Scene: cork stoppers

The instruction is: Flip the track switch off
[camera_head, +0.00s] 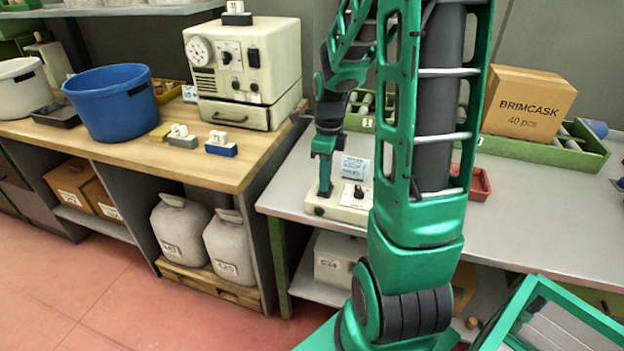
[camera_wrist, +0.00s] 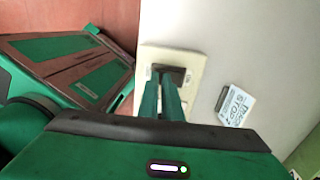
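The track switch is a small cream box (camera_head: 335,207) on the grey bench, with a round black knob at its right end. In the wrist view the cream box (camera_wrist: 189,58) lies under my fingers, with a dark recessed switch part (camera_wrist: 178,75) at their tips. My gripper (camera_head: 325,190) points down over the left part of the box. Its two green fingers (camera_wrist: 160,84) look shut, with nothing visible between them. I cannot tell whether the tips touch the switch. The fingers hide part of it, so its position is unclear.
A small printed card (camera_head: 355,167) stands behind the box; it also shows in the wrist view (camera_wrist: 236,104). A red tray (camera_head: 478,184) and a green trough (camera_head: 540,150) bearing a Brimcask carton (camera_head: 527,103) are to the right. The bench's right front is clear.

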